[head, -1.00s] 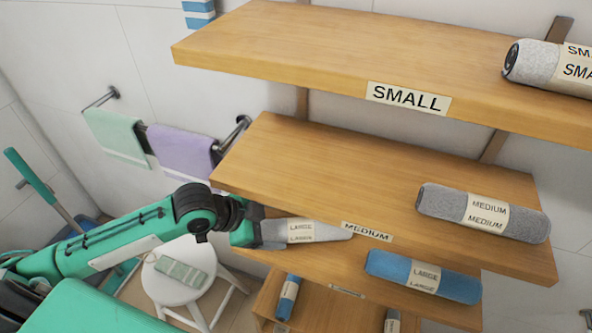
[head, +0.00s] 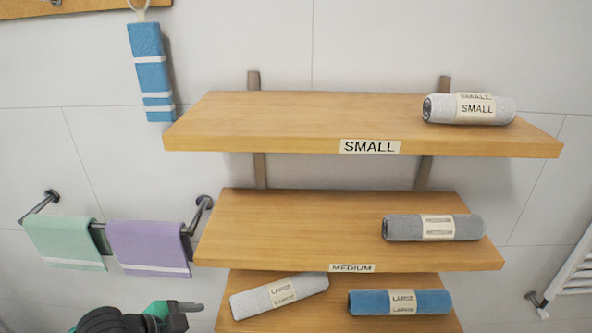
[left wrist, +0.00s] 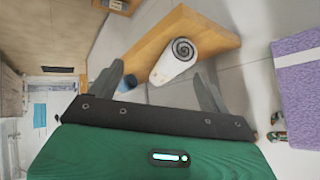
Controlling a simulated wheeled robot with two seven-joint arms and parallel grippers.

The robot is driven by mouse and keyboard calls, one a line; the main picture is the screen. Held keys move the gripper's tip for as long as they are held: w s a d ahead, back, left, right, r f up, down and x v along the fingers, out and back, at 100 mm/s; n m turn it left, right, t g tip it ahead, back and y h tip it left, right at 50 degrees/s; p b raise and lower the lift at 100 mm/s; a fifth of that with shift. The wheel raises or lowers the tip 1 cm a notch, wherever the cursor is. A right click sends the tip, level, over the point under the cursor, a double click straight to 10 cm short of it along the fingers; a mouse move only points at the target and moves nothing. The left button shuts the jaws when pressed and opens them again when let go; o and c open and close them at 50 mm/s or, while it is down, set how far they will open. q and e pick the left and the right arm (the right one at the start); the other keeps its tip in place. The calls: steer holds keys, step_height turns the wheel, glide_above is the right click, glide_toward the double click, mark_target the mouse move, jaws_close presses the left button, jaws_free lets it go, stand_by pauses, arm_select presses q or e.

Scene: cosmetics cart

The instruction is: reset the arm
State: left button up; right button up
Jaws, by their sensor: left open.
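My left arm shows only at the bottom left of the head view, with its gripper (head: 180,312) left of the lower shelf. In the left wrist view the gripper (left wrist: 162,86) is open, its two dark fingers spread apart with nothing held. A light grey rolled towel labelled LARGE (head: 279,296) lies askew on the left part of the lower shelf (head: 335,309). The end of a light rolled towel (left wrist: 176,64) on a wooden board shows beyond the fingers in the left wrist view. My right gripper is not in view.
A blue LARGE roll (head: 375,302) lies on the lower shelf's right. A grey roll (head: 405,228) lies on the MEDIUM shelf (head: 290,225), a light one (head: 485,110) on the SMALL shelf (head: 300,115). Green (head: 63,243) and purple (head: 148,246) towels hang left on a rail.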

arm_select(q)
steer(key=s+a+f+n+g+y, duration=0.25)
steer(key=s+f+n, duration=0.35)
steer(key=s, duration=0.3)
steer(key=s+a+f+n+g+y, duration=0.1)
steer(key=s+f+n+y, duration=0.4)
steer(key=s, duration=0.5)
step_height(320, 180, down, 29)
steer(key=p, duration=0.3)
steer(key=s+a+f+g+p, duration=0.1)
steer(key=s+f, duration=0.7)
steer(key=s, duration=0.1)
steer(key=s+a+f+g+p, duration=0.1)
steer(key=s+a+f, duration=0.1)
steer(key=s+f, duration=0.7)
steer(key=shift+s+a+f+h, duration=0.25)
steer(key=shift+s+h, duration=0.1)
steer(key=shift+s, duration=0.25)
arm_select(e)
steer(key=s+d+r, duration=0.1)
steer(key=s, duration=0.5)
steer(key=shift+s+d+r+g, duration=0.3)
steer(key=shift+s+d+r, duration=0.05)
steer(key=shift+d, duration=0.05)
